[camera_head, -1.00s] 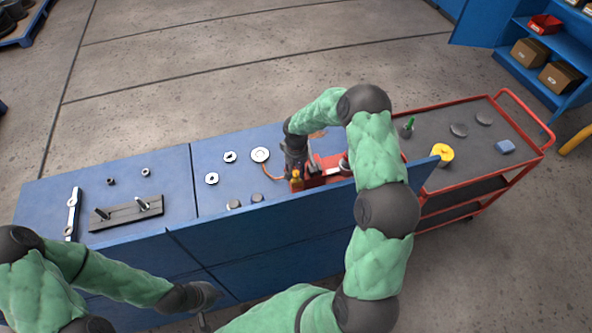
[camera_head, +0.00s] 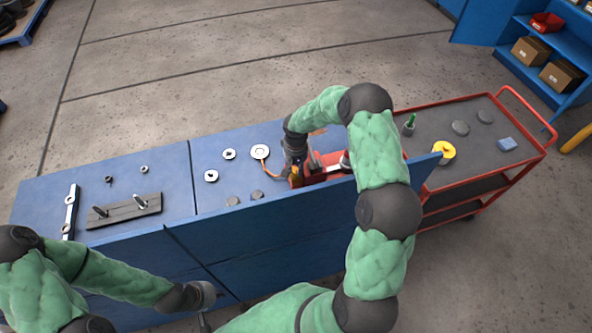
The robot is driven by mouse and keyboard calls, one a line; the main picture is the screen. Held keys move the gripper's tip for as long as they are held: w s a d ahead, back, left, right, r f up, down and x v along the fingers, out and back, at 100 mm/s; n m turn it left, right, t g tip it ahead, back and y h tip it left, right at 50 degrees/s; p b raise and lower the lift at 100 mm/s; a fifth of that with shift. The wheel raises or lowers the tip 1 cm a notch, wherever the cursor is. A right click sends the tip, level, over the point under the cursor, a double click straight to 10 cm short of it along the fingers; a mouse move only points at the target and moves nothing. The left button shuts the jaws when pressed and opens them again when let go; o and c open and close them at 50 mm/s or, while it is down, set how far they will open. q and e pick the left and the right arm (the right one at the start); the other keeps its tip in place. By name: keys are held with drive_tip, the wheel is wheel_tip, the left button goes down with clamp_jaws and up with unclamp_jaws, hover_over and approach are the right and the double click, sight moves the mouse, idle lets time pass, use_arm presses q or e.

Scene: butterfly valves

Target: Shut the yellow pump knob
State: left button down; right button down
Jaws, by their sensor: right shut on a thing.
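A red pump (camera_head: 325,168) sits at the right end of the blue bench, partly hidden by my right arm. My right gripper (camera_head: 295,170) points down at the pump's left end, shut on the yellow knob (camera_head: 296,181). Only a small yellow-orange patch of the knob shows beneath the gripper, so its angle is hard to tell. My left gripper (camera_head: 205,304) is low in front of the bench, away from the pump; its fingers are too unclear to tell open from shut.
The blue bench (camera_head: 150,210) carries small rings, round discs and a dark plate with two upright pins (camera_head: 125,211).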

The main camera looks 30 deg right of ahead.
idle(0.3)
drive_tip(key=c, duration=1.2)
unclamp_jaws()
drive_tip(key=shift+c, duration=0.2)
